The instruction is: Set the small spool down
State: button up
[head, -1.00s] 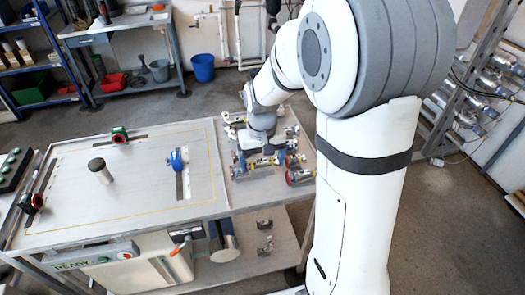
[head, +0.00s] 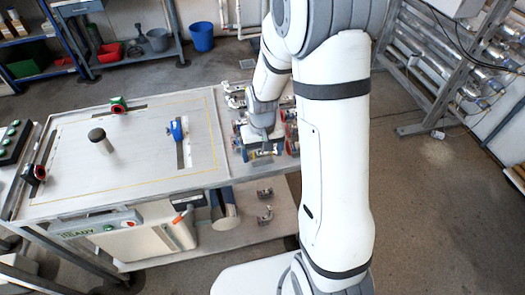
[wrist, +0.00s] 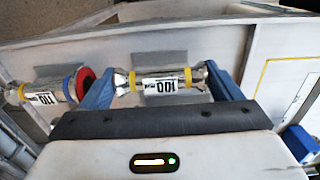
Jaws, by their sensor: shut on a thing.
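My gripper (head: 264,152) is shut on a small silvery spool (wrist: 165,83) with yellow bands and a label reading 100. In the wrist view the spool lies crosswise between the two blue fingers. In the head view my gripper is low over the right end of the table, near its front edge, and mostly hides the spool. A grey piece (wrist: 160,58) shows right behind the spool. I cannot tell whether the spool touches the surface below.
Another spool (wrist: 48,92) with a red and blue end lies close left of my gripper in the wrist view. Several spools (head: 291,116) crowd the table's right end. The left worktop (head: 140,160) is mostly bare, with a blue clamp (head: 176,131) and dark-topped post (head: 98,138).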

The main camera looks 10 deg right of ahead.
aim_at(262, 153)
jog(key=shift+f, duration=0.25)
jog(key=o, duration=0.9)
jog(key=shift+r, duration=0.1)
jog(key=shift+o, duration=0.2)
notch_tip(262, 153, up, 11)
jog(key=s+r+t, duration=0.1)
jog(key=s+r, duration=0.3)
jog(key=s, duration=0.4)
jog(key=s+d+r+t, duration=0.1)
jog(key=s+r, duration=0.4)
jog(key=s, duration=0.3)
jog(key=shift+d+t, duration=0.3)
jog(key=shift+t, duration=0.1)
jog(key=shift+s, duration=0.1)
jog(key=shift+c, duration=0.6)
